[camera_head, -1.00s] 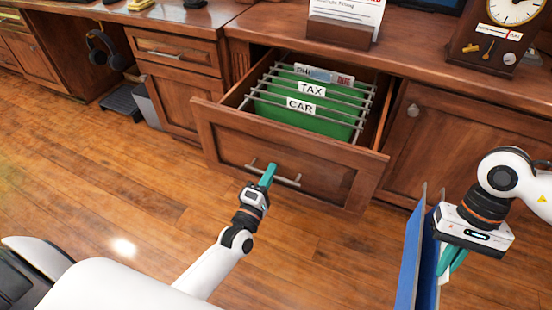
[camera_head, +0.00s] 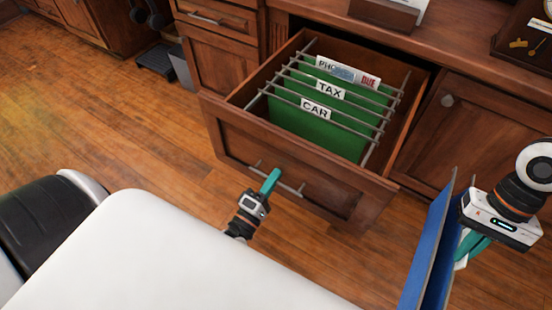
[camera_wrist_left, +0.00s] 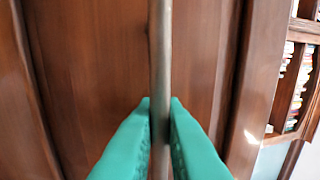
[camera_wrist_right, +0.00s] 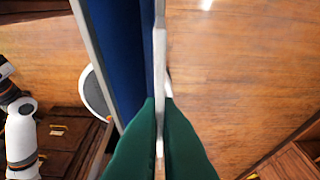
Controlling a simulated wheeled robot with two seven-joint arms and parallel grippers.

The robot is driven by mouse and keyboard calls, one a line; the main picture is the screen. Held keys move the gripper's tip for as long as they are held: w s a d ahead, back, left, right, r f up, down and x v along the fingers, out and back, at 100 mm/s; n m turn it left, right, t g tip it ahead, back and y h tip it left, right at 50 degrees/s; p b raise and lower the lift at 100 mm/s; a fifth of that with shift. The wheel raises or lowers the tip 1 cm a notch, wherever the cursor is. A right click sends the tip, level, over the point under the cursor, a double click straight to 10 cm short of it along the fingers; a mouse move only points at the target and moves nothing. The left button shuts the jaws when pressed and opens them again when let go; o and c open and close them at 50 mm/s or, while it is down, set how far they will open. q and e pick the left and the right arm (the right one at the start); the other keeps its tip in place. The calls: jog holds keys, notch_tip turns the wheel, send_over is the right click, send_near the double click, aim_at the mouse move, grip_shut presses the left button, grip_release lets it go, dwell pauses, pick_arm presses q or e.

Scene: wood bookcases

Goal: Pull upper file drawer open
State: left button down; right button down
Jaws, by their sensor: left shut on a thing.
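The upper file drawer (camera_head: 240,140) stands pulled out from the wooden desk, with green hanging folders (camera_head: 318,118) inside labelled CAR, TAX and one partly readable PHO tag. Its metal bar handle (camera_head: 290,188) is on the front panel. My left gripper (camera_head: 271,181) is shut on this handle; in the left wrist view the teal fingers (camera_wrist_left: 160,120) close on either side of the bar (camera_wrist_left: 160,60). My right gripper (camera_head: 470,245) is at the right, shut on a blue folder (camera_head: 425,255); in the right wrist view its fingers (camera_wrist_right: 160,120) pinch the folder's pale edge.
A closed cabinet door (camera_head: 475,135) is right of the drawer. Closed drawers and a door (camera_head: 220,55) are to its left. Wooden floor (camera_head: 130,140) is open at the left.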

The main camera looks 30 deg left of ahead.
pick_arm(q)
jog(key=shift+f, duration=0.1)
jog(key=c, duration=1.9)
grip_release()
pick_arm(e)
jog(key=shift+r, duration=0.25)
pick_arm(q)
jog(key=s+f, duration=0.2)
jog(key=s, duration=0.9)
jog(key=shift+s+a+f, duration=0.15)
jog(key=shift+s, duration=0.25)
